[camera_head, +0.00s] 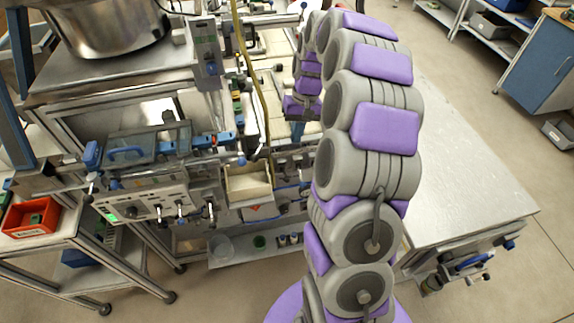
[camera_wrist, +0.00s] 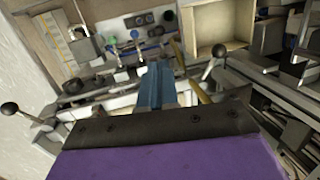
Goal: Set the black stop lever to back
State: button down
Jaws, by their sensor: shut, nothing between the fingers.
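My gripper (camera_wrist: 155,72) shows in the wrist view as blue fingers pressed together, with nothing between them. Two levers with black ball knobs show there. One black-knobbed lever (camera_wrist: 10,108) is at the far left, its rod running down to the right. The other black-knobbed lever (camera_wrist: 218,50) stands to the right of the fingers, apart from them. I cannot tell which is the stop lever. In the head view, small levers (camera_head: 181,208) stick out from the front of a control box; their labels are too small to read. My arm hides part of the machine there.
A panel with coloured buttons (camera_wrist: 168,15) and a beige open bin (camera_wrist: 218,28) lie beyond the fingers. In the head view, a red bin (camera_head: 16,232) stands on a cart at left, a steel bowl (camera_head: 112,22) above, and a bare metal table (camera_head: 470,190) at right.

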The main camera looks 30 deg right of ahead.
aim_at(289, 180)
jog(key=b+x, duration=0.3)
jog(key=x, duration=1.1)
jog(key=shift+d, duration=0.1)
jog(key=shift+s, duration=0.1)
jog(key=shift+s+f+t, duration=0.25)
jog(key=shift+t, duration=0.25)
jog(key=shift+s+a+f+t+h, duration=0.25)
jog(key=shift+s+f+t+h, duration=0.3)
jog(key=shift+t, duration=0.25)
jog(key=shift+f+t, duration=0.55)
jog(key=shift+t, duration=0.15)
jog(key=shift+r, duration=0.15)
